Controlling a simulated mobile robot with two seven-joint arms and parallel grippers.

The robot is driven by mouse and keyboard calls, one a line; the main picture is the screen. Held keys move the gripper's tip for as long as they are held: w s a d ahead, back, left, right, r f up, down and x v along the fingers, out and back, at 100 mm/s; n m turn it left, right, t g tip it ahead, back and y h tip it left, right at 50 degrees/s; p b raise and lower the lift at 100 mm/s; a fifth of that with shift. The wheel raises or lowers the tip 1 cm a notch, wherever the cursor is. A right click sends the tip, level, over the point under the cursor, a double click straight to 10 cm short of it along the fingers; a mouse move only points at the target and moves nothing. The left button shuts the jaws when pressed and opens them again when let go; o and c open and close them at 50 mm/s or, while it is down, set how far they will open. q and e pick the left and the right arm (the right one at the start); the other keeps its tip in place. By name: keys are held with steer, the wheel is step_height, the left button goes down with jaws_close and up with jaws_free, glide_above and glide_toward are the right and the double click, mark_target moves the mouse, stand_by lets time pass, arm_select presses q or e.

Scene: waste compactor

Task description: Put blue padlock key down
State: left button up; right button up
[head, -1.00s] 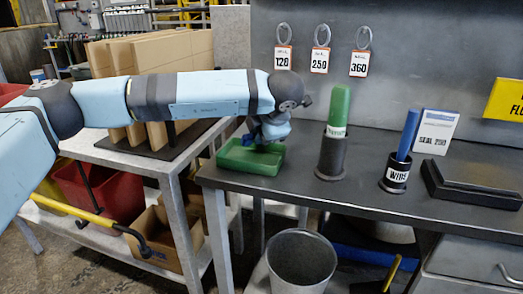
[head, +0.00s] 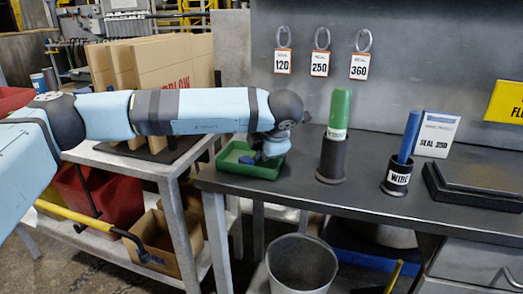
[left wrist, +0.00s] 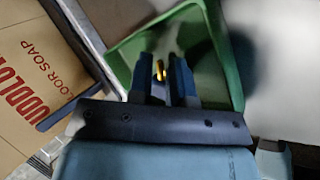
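The green tray (head: 262,172) sits on the left end of the dark bench. My left gripper (head: 256,157) reaches down into it. In the left wrist view the left gripper (left wrist: 161,66) has its two fingers over the green tray (left wrist: 125,58), with a narrow gap between them. A small gold-coloured piece (left wrist: 160,70), probably part of the padlock key, shows in that gap. Whether the fingers press on it is unclear. A small blue patch (head: 247,160) shows inside the tray beside the gripper; I cannot tell whether it is key or fingertip. My right gripper is out of view.
A green cylinder in a dark holder (head: 330,160) stands right of the tray, then a blue one in a labelled holder (head: 397,178). Three tagged seals (head: 320,64) hang behind. Cardboard boxes (head: 175,78) stand on the left table. A grey bin (head: 302,265) is below.

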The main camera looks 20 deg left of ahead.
arm_select(q)
steer(key=p+v, duration=0.1)
steer(key=v, duration=0.6)
steer(key=shift+r+p, duration=0.1)
steer(key=shift+p, duration=0.3)
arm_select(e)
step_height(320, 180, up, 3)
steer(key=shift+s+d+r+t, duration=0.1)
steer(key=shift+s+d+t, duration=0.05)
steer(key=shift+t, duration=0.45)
